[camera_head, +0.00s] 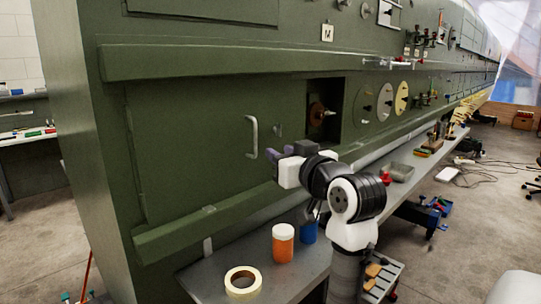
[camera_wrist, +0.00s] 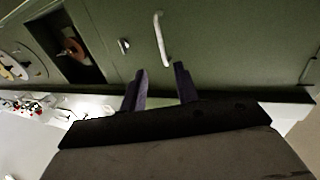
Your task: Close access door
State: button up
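The green access door (camera_head: 190,150) is a large panel in the green fuselage wall, with a pale bar handle (camera_head: 252,137) near its right side. It looks nearly flush with the wall; I cannot tell whether it is fully shut. In the wrist view the handle (camera_wrist: 162,38) lies just beyond my fingertips, and the door surface (camera_wrist: 230,45) fills the upper right. My gripper (camera_head: 276,153) is below and right of the handle in the head view. The wrist view shows my gripper (camera_wrist: 161,78) with its two purple fingers apart and nothing between them.
A small latch (camera_head: 277,130) and an open square recess (camera_head: 338,100) with a copper-coloured part are right of the handle. A green ledge (camera_head: 210,215) runs below the door. A grey bench (camera_head: 205,279) holds a tape roll (camera_head: 243,281) and an orange jar (camera_head: 283,243).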

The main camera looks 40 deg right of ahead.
jog(key=shift+v, duration=1.35)
